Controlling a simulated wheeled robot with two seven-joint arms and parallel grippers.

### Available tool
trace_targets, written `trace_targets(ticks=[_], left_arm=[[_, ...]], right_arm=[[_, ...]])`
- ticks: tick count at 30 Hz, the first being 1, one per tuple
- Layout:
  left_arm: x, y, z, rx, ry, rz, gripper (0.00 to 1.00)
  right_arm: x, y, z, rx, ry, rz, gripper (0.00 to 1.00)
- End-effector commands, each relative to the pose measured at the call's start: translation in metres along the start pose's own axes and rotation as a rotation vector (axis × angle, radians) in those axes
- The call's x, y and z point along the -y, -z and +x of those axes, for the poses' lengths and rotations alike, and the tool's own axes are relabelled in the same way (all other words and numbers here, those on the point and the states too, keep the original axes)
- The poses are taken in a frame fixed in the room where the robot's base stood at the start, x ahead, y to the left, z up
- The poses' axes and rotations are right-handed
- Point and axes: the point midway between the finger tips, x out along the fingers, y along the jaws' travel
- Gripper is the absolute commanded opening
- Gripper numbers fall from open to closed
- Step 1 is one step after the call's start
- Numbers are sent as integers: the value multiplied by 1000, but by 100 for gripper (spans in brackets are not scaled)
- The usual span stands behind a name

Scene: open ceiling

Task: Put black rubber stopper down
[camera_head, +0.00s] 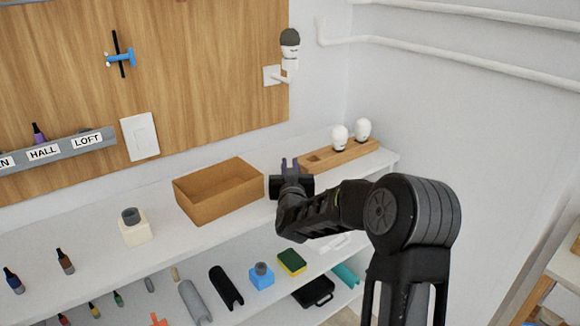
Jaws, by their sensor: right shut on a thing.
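My right gripper (290,165) is above the back of the upper shelf, just right of the open cardboard box and left of the wooden holder. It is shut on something. What it holds is mostly hidden by the dark gripper and wrist, so I cannot make out the black rubber stopper's shape. I cannot tell whether it touches the shelf. My left gripper is not in view.
The upper shelf (75,262) carries the open cardboard box (212,207), a cream block (136,236) with a dark grey top, small bottles and a wooden holder (350,155) with two white-topped things. Several items lie on the lower shelf. A wood panel stands behind.

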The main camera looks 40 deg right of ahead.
Motion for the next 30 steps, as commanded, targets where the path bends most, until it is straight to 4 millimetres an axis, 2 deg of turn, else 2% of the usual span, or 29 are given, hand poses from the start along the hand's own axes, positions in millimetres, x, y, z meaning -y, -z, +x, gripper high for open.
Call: trace_targets(ticks=[1, 9, 20, 26, 30], left_arm=[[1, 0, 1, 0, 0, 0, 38], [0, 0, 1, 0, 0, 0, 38], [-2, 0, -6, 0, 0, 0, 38], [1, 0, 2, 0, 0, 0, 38], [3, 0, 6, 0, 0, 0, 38]], right_arm=[[0, -1, 0, 0, 0, 0, 18], [0, 0, 0, 0, 0, 0, 38], [0, 5, 0, 0, 0, 0, 38], [0, 2, -28, 0, 0, 0, 38], [0, 2, -57, 0, 1, 0, 38]])
